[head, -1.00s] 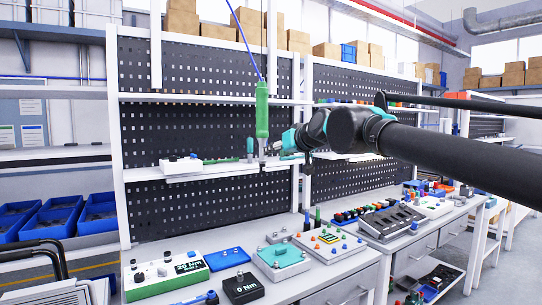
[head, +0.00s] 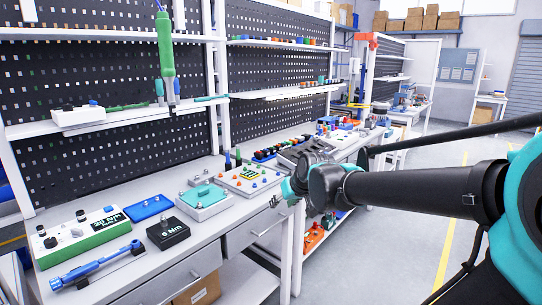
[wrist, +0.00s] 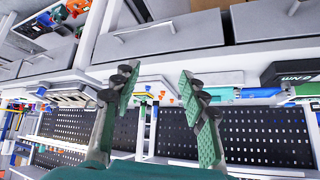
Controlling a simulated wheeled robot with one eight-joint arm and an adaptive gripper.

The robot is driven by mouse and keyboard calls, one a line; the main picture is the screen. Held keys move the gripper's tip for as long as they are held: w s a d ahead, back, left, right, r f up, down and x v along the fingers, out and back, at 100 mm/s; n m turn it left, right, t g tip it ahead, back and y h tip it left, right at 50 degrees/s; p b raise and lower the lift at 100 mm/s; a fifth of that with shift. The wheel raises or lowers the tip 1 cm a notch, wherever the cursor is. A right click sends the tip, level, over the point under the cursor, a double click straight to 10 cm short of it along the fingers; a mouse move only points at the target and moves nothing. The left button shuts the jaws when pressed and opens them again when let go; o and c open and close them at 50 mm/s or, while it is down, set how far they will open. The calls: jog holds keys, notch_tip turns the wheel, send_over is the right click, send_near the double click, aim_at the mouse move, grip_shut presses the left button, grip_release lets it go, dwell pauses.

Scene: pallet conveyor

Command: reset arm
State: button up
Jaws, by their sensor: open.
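My gripper (head: 281,197) is at the end of my black and teal arm, in front of the workbench edge in the head view. In the wrist view my gripper (wrist: 160,72) shows two green ribbed fingers spread apart with nothing between them. The bench and its drawers appear upside down behind the fingers. My arm reaches in from the right of the head view and hides part of the bench front.
The workbench (head: 120,262) holds a black "0 Nm" box (head: 168,233), a green and white "20 Nm" unit (head: 80,236) and a blue tool (head: 95,265). A green screwdriver (head: 166,45) hangs above. Open floor (head: 400,240) lies to the right.

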jog(key=s+d+f+m+g+h, duration=0.3)
jog(key=s+d+f, duration=1.2)
jog(key=s+f, duration=0.2)
jog(key=shift+s+d+f+m+h, duration=0.15)
jog(key=shift+s+f+m+h, duration=0.15)
jog(key=shift+f, duration=0.2)
